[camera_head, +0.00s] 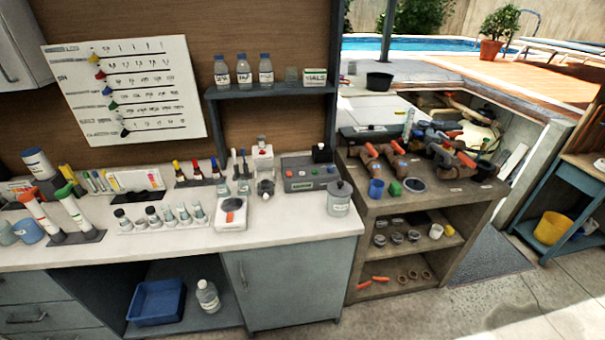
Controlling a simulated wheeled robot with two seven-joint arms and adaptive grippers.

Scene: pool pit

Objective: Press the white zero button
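No white zero button can be made out for certain at this size. A grey box (310,173) with small coloured buttons, red and green among them, stands at the right part of the white counter. A small white device (231,214) like a scale, with a dark round top and an orange-red mark, lies in front of it to the left. Another small white device (263,158) stands behind. Neither of my grippers is in view.
A lidded jar (339,198) stands at the counter's right end. Several small bottles stand in a rack (165,222) left of the scale-like device. A shelf (270,90) with bottles hangs above. The counter's front strip (270,235) is clear.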

